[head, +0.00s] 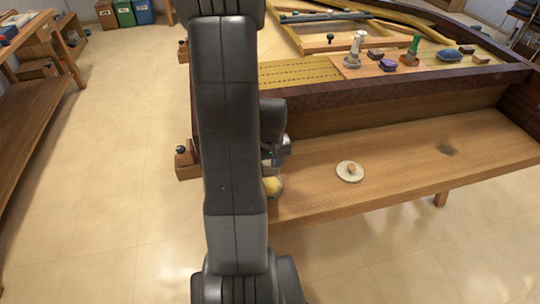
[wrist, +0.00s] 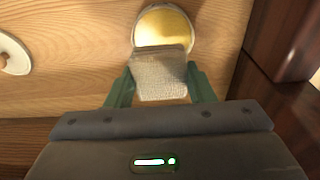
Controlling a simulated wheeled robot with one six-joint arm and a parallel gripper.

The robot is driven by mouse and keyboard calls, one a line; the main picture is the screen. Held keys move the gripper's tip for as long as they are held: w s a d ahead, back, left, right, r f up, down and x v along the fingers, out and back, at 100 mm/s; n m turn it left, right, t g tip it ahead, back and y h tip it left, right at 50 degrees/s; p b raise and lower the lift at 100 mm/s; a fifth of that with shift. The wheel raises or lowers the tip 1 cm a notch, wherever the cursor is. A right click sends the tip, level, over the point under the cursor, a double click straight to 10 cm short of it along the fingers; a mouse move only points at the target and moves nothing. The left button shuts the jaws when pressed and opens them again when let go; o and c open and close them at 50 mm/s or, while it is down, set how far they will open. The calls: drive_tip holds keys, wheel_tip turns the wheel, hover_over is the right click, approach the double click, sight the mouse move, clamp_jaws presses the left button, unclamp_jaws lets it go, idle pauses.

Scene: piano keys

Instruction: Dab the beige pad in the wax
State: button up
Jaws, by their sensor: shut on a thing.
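My gripper (wrist: 160,88) is shut on the beige pad (wrist: 158,78), a woven-looking block held between its two green fingers in the wrist view. The wax (wrist: 165,25) is yellow and fills a round pale tin just beyond the pad. The pad's far edge overlaps the near part of the tin in this view; I cannot tell whether it touches the wax. In the head view the wax (head: 272,186) shows at the left end of the wooden shelf, partly behind my arm. The pad and my fingers are mostly hidden there.
A round pale lid (head: 349,172) with a small knob lies on the shelf (head: 400,160), right of the tin. Brushes, pads and small blocks stand on the piano ledge above. The dark piano rim (wrist: 285,35) rises close at right in the wrist view.

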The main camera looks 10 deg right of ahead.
drive_tip(key=shift+a+f, duration=0.2)
drive_tip(key=shift+a, duration=0.15)
drive_tip(key=shift+s+d+f+b, duration=0.1)
drive_tip(key=shift+d+f+b, duration=0.05)
drive_tip(key=shift+f+b, duration=2.05)
drive_tip(key=shift+f, duration=0.65)
drive_tip(key=shift+f+b, duration=0.55)
drive_tip(key=shift+b, duration=0.05)
drive_tip(key=shift+r, duration=0.1)
drive_tip(key=shift+r+p, duration=2.6)
drive_tip(key=shift+r, duration=0.9)
